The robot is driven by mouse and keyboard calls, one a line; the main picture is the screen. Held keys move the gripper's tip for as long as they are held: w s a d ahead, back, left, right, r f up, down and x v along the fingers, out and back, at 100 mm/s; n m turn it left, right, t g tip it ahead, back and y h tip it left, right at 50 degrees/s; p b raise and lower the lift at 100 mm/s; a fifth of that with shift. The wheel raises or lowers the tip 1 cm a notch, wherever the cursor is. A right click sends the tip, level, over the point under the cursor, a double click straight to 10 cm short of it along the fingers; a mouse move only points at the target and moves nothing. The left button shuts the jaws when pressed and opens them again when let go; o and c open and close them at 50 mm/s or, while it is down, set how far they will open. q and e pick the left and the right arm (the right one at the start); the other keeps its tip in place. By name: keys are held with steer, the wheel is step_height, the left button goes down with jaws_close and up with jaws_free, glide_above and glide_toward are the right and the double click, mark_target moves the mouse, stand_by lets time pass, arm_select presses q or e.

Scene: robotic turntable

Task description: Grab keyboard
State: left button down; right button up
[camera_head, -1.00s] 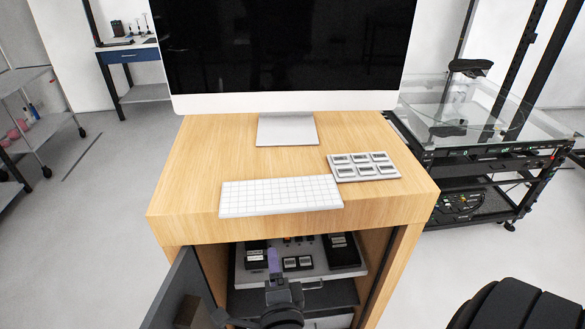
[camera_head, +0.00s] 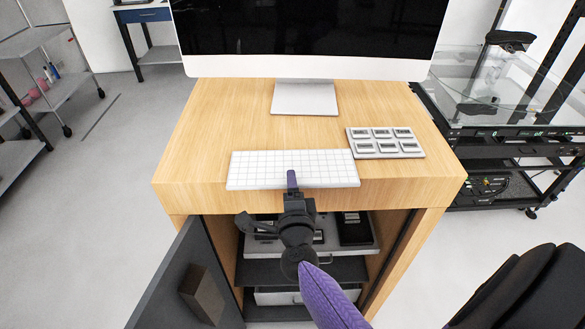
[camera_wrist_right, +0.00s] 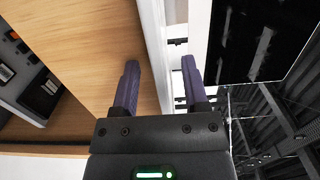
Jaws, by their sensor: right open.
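The white keyboard (camera_head: 325,168) lies flat along the front edge of the wooden desk. My right gripper (camera_head: 292,180) is at the middle of its front edge in the head view, one purple finger overlapping the keys. In the right wrist view, the gripper (camera_wrist_right: 160,65) is open, and the keyboard (camera_wrist_right: 152,40) shows as a white strip between the two fingers, nearer the left one. I cannot tell whether a finger touches it. The lower finger is hidden in the head view. My left gripper is not in view.
The desk (camera_head: 225,115) carries a monitor (camera_head: 305,72) at the back and a grey button pad (camera_head: 385,143) right of the keyboard. Below, a cabinet door (camera_head: 185,285) stands open at left. A glass-topped cart (camera_head: 490,100) stands at right. Desk left of the keyboard is bare.

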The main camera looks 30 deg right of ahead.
jaws_close()
stand_by(1.3)
